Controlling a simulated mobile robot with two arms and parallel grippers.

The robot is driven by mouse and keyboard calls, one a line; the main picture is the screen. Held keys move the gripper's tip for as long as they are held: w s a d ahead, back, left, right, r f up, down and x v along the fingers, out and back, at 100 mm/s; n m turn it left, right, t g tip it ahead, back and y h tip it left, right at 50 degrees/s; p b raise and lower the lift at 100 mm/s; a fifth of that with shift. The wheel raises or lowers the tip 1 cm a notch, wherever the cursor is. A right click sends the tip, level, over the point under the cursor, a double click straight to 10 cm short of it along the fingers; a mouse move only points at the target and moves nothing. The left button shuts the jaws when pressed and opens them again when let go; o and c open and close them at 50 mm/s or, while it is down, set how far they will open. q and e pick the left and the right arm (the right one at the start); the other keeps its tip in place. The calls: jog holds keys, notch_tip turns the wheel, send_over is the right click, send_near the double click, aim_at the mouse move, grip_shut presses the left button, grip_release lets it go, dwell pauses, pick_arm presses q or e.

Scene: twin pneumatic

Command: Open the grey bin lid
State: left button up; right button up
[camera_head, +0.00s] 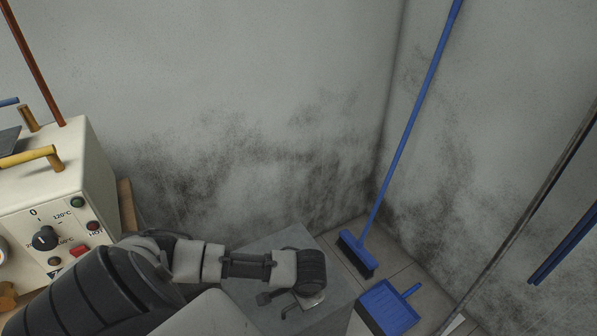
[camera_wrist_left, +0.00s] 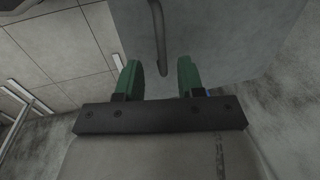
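The grey bin lid (camera_head: 273,240) is a flat grey surface at the lower middle of the head view, partly hidden by my left arm. It also fills the upper right of the left wrist view (camera_wrist_left: 235,40). A thin bent metal handle (camera_wrist_left: 158,38) shows against it. My left gripper (camera_wrist_left: 159,72) is open, with its two green fingers apart. The handle's lower end appears between the fingers, touching neither; I cannot tell its depth. In the head view the left wrist hangs over the lid and the fingers are not clear. My right gripper is not in view.
A cream control box (camera_head: 55,195) with a knob and yellow handle stands at left, near my left arm. A blue broom (camera_head: 357,255) leans in the corner, with a blue dustpan (camera_head: 388,306) on the tiled floor. Dark and blue poles (camera_head: 540,180) lean at right.

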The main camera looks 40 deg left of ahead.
pick_arm(q)
jog(key=f, duration=0.3)
jog(key=shift+w+a, duration=0.1)
jog(key=shift+a, duration=0.25)
jog(key=shift+a+f, duration=0.1)
jog(key=shift+f, duration=0.35)
jog(key=shift+f+b, duration=0.3)
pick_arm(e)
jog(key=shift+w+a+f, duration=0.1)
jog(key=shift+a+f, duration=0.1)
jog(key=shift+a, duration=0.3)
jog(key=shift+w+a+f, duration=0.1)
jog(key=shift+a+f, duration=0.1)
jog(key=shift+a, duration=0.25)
pick_arm(q)
jog(key=shift+c, duration=0.3)
grip_shut()
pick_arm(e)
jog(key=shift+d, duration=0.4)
